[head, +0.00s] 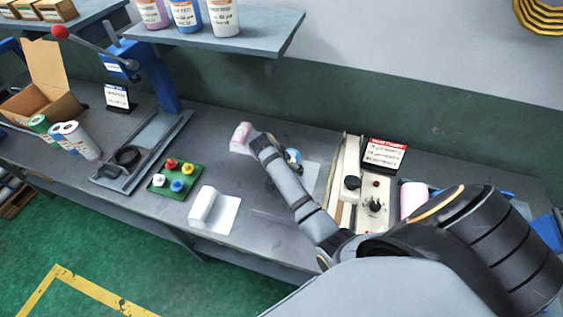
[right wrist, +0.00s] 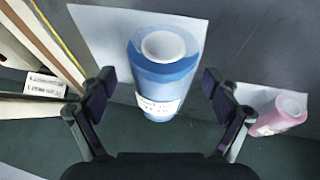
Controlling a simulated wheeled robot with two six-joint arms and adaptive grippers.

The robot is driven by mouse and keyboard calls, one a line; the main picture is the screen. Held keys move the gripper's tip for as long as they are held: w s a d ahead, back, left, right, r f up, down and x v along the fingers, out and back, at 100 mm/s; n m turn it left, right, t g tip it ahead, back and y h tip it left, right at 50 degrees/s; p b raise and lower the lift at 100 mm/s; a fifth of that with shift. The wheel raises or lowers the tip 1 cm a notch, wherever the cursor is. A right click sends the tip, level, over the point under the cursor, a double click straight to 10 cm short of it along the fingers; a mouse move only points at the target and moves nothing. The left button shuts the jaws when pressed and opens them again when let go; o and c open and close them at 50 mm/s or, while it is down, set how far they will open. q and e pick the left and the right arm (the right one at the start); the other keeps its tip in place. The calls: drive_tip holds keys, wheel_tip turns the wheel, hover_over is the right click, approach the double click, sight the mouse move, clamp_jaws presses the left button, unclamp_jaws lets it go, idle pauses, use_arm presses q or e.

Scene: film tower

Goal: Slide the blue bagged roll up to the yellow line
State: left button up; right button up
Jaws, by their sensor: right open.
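The blue roll (right wrist: 165,80) has a white label and an open core, and rests on a white sheet (right wrist: 98,38). In the head view my right arm mostly hides it; a bit of blue (head: 293,155) shows beside the arm. My right gripper (right wrist: 157,88) is open, one finger on each side of the roll, with visible gaps to both. A thin yellow line (right wrist: 60,45) runs along the pale sealer (right wrist: 35,50), left of the roll in the wrist view. The roll is apart from it. My left gripper is not in view.
A pink roll (right wrist: 280,115) lies close to the right finger in the wrist view. A white roll (head: 207,207) lies on its sheet near the front edge. A green button board (head: 175,177) sits further left. The sealer's control box (head: 376,203) stands right of my forearm.

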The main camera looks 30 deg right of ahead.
sight(314, 180)
drive_tip(key=shift+d+f, duration=0.1)
drive_tip(key=shift+f, duration=0.5)
drive_tip(key=c, duration=1.5)
drive_tip(key=shift+s+d+r+p, duration=0.2)
drive_tip(key=shift+s+d+p, duration=0.45)
drive_tip(key=shift+p, duration=0.3)
drive_tip(key=shift+s+d+p, duration=0.85)
drive_tip(key=shift+s+p, duration=0.15)
drive_tip(key=shift+s, duration=0.05)
drive_tip(key=shift+s+d+p, duration=0.85)
drive_tip(key=shift+s+p, duration=0.1)
drive_tip(key=shift+s, duration=0.1)
drive_tip(key=shift+s+d+f, duration=0.15)
drive_tip(key=shift+s+d, duration=0.6)
drive_tip(key=shift+s, duration=0.1)
drive_tip(key=shift+s+d, duration=0.85)
drive_tip(key=shift+s, duration=0.15)
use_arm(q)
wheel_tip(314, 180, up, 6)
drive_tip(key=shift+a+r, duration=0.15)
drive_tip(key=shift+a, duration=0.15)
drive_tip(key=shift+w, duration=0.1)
use_arm(e)
drive_tip(key=shift+w+d, duration=0.2)
